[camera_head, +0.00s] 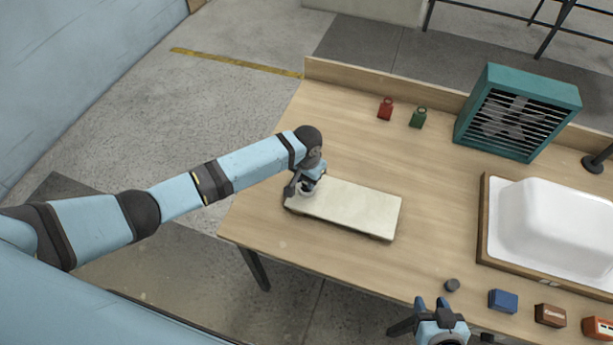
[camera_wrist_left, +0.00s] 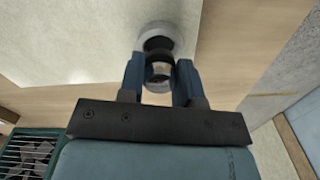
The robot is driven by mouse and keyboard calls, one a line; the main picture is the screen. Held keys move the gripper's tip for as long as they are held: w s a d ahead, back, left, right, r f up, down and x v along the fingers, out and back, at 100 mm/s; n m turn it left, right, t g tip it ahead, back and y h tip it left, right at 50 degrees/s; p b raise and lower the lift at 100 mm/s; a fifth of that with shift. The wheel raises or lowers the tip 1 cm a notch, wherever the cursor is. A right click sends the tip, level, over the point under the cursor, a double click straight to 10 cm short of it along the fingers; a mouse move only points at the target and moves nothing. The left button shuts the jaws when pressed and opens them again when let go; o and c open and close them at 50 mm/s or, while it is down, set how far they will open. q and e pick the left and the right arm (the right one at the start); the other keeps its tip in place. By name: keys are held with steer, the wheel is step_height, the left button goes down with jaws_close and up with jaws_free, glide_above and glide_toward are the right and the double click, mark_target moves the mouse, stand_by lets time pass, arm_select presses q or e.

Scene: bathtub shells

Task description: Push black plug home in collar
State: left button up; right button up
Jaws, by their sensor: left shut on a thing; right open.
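The pale collar (camera_head: 307,190) stands at the left end of a cream board. It also shows in the left wrist view as a pale round rim (camera_wrist_left: 158,28). The black plug (camera_wrist_left: 158,44) shows as a dark round shape inside that rim; its depth there I cannot tell. My left gripper (camera_head: 304,184) is at the collar, pointing down, its fingers (camera_wrist_left: 160,74) shut on the plug, which they partly hide. My right gripper (camera_head: 434,304) is open and empty near the table's front edge.
The cream board (camera_head: 355,207) lies on the wooden table. A small dark cylinder (camera_head: 452,285) and a blue box (camera_head: 503,300) stand near my right gripper. A white tub shell (camera_head: 560,225) is at right.

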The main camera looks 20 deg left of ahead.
stand_by(0.7)
arm_select(q)
steer(key=shift+p, duration=0.4)
steer(key=shift+p, duration=0.35)
steer(key=shift+f+b, duration=0.6)
steer(key=shift+f, duration=0.55)
stand_by(0.4)
steer(key=o, duration=1)
step_height(320, 180, up, 12)
steer(key=shift+r+b, duration=0.25)
steer(key=shift+b, duration=0.3)
steer(key=shift+r, duration=0.65)
